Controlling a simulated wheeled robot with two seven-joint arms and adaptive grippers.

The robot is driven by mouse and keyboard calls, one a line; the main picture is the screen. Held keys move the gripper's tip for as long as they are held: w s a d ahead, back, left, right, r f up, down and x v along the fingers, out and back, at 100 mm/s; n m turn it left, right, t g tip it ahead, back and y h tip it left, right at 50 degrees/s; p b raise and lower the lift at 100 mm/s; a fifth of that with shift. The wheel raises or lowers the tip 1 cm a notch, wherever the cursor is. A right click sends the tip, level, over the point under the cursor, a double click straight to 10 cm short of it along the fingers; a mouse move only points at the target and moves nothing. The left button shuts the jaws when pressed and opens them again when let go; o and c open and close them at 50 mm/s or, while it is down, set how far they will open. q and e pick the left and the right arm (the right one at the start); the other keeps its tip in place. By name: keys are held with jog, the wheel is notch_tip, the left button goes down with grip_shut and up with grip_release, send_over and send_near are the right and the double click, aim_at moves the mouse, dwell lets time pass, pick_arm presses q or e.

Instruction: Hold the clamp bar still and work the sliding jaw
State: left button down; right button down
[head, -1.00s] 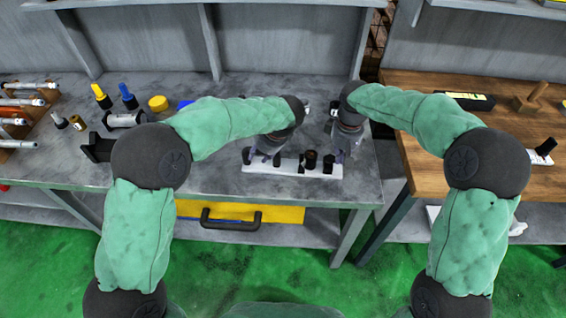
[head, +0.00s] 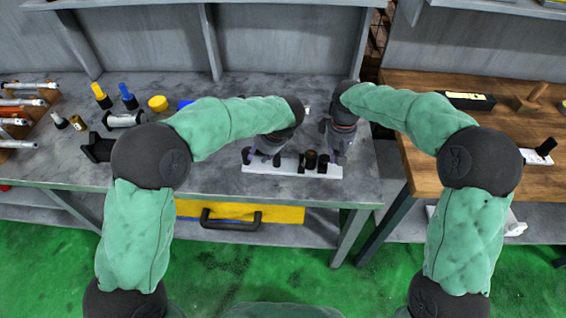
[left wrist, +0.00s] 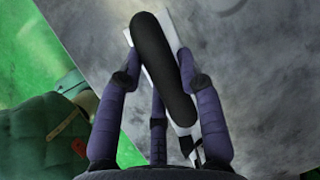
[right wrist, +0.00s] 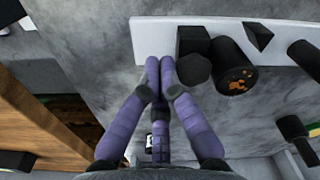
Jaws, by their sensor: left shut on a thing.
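The clamp bar (head: 290,169) is a long white bar on the front of the grey bench, with dark parts standing on it. My left gripper (head: 263,158) is at its left part. In the left wrist view its fingers (left wrist: 160,80) close around a black rounded handle (left wrist: 163,70) above the white bar. My right gripper (head: 337,160) is at the bar's right end. In the right wrist view its fingertips (right wrist: 160,75) are together over the bar, beside a black block (right wrist: 193,55), possibly the sliding jaw. A dark cylinder (right wrist: 232,65) with an orange-marked end stands beside the block.
Bottles (head: 128,96), a yellow round part (head: 158,103) and a metal cylinder (head: 124,119) stand on the left of the bench. A rack of tools (head: 22,117) is at far left. A wooden table (head: 430,150) stands to the right across a gap.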

pick_arm(q)
jog(key=shift+s+d+f, duration=0.1)
jog(key=shift+f, duration=0.1)
pick_arm(e)
jog(key=shift+a+r, duration=0.1)
jog(key=shift+a, duration=0.8)
jog(key=shift+w+r, duration=0.1)
jog(key=shift+r, duration=0.8)
jog(key=shift+d+r, duration=0.25)
jog(key=shift+r, duration=1)
jog(key=shift+d+r, duration=0.25)
jog(key=shift+r, duration=1)
pick_arm(q)
jog(key=shift+r, duration=0.1)
jog(key=c, duration=0.7)
grip_release()
jog(key=shift+c, duration=0.2)
jog(key=shift+r, duration=0.1)
jog(key=v, duration=1.1)
jog(key=shift+r, duration=0.4)
